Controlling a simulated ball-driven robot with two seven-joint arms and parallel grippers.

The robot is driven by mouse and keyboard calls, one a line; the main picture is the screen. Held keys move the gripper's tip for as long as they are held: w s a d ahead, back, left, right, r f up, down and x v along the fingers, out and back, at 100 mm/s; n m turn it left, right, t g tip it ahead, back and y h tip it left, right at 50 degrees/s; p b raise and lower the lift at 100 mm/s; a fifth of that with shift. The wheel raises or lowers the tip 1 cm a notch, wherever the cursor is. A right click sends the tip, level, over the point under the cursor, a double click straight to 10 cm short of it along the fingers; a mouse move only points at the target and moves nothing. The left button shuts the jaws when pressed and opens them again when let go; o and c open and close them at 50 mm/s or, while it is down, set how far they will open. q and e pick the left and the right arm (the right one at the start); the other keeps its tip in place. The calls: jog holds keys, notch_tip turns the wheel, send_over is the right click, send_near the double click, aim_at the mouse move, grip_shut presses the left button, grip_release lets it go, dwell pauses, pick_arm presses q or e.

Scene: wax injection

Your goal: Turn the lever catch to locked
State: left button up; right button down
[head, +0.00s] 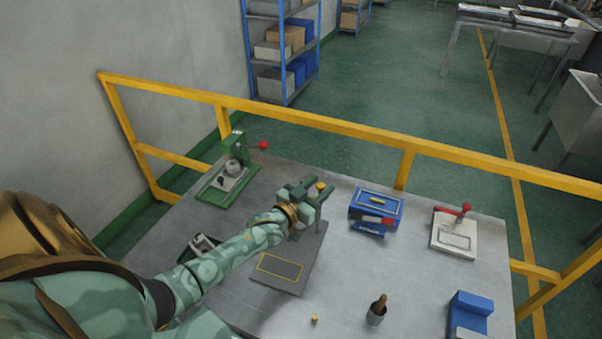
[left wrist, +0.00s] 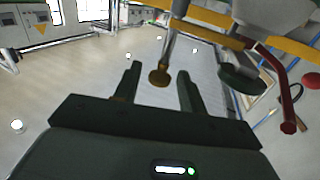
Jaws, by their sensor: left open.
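My left gripper (head: 308,192) is over the back middle of the table, its fingers apart beside a brass-coloured knob (head: 320,187). In the left wrist view my open gripper (left wrist: 155,85) has a round brass knob (left wrist: 159,77) on a thin rod between its fingertips; I cannot tell whether they touch. A lever with a red knob (head: 466,208) sits on a pale plate (head: 451,242) at the right, well apart from my gripper. I cannot tell which part is the lever catch, or whether it is locked. My right gripper is not in view.
A green press (head: 233,170) with a red ball handle stands at the back left.

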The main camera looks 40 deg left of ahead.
pick_arm(q)
jog(key=s+a, duration=0.1)
jog(key=s, duration=1.4)
jog(key=shift+s+a+p, duration=0.15)
jog(key=shift+a+p, duration=0.1)
jog(key=shift+p, duration=0.1)
